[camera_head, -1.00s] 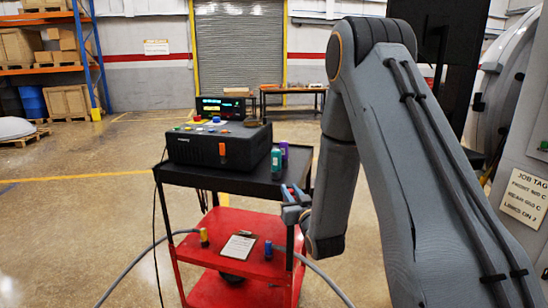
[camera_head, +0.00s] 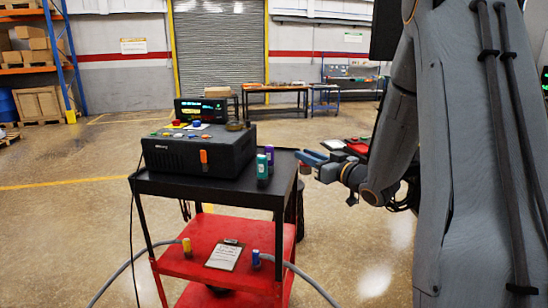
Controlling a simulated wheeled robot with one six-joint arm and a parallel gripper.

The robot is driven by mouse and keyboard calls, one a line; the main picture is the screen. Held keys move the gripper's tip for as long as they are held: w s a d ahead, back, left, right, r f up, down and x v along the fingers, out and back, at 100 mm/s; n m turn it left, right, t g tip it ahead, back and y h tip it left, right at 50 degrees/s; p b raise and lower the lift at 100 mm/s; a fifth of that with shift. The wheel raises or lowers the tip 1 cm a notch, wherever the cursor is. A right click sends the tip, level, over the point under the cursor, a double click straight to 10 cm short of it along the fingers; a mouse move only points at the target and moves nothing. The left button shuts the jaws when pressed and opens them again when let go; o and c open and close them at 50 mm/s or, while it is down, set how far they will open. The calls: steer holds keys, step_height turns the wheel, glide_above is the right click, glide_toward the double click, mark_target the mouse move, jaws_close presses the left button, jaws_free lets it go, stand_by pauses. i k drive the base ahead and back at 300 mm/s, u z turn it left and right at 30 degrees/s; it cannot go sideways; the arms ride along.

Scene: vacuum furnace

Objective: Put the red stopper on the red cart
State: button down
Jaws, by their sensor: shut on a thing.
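The red cart (camera_head: 258,249) stands left of centre, with a black top shelf and red lower shelves. My gripper (camera_head: 306,161) has blue fingers and is to the right of the cart's top, a little above its level in the picture. It is shut on a small red thing, which looks like the red stopper (camera_head: 305,168). Only a small part of the stopper shows between the fingers.
A black control box (camera_head: 199,152) fills much of the cart's top. A teal bottle (camera_head: 262,170) and a purple bottle (camera_head: 269,158) stand at its right. A clipboard (camera_head: 224,256), yellow connector (camera_head: 187,247) and blue connector (camera_head: 256,259) occupy the red shelf. Cables trail beside the cart.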

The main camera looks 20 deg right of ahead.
mark_target(276, 159)
steer(key=i, duration=1.3)
